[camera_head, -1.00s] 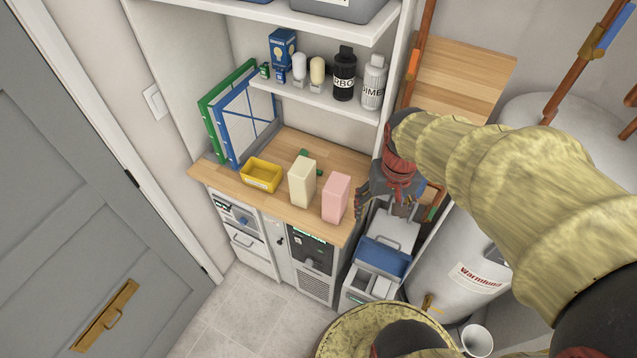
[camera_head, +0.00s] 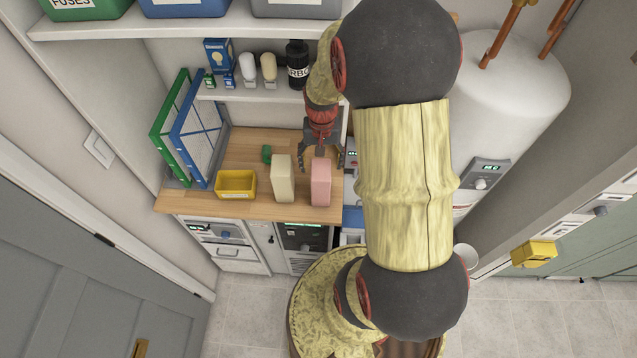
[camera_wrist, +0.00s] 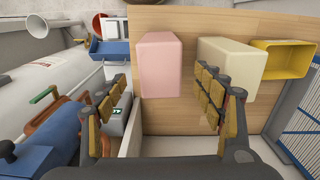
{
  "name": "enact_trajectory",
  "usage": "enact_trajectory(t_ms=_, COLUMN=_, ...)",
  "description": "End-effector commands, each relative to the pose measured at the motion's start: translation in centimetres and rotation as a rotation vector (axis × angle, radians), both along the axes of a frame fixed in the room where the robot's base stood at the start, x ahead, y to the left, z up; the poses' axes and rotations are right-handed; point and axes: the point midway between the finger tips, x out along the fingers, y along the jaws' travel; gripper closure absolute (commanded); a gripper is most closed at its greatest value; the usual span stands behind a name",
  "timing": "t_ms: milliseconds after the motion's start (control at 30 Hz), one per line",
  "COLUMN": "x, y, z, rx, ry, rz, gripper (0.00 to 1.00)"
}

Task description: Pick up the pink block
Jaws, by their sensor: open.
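The pink block (camera_head: 320,184) stands upright on the wooden counter, near its right end. In the wrist view the pink block (camera_wrist: 160,64) lies ahead of my open fingers, a little left of the middle between them. My gripper (camera_head: 321,160) is open and empty, just behind the block in the head view, with its fingers spread to either side. In the wrist view the right finger of my gripper (camera_wrist: 155,110) overlaps the front of a cream block. I cannot tell whether any finger touches the pink block.
The cream block (camera_head: 283,178) stands close to the left of the pink one. A shelf (camera_head: 240,95) with bottles and bulbs hangs above.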

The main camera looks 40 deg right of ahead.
Motion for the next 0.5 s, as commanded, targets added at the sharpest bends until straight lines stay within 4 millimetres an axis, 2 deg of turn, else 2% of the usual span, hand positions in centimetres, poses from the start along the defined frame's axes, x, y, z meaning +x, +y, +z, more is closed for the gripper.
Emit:
enact_trajectory(t_ms=333, x=-0.1, y=0.1, z=-4.4, rx=0.001, ry=0.001, rz=0.001, gripper=0.32)
enact_trajectory(t_ms=500, x=-0.1, y=0.1, z=-5.5, rx=0.000, ry=0.000, rz=0.001, gripper=0.32)
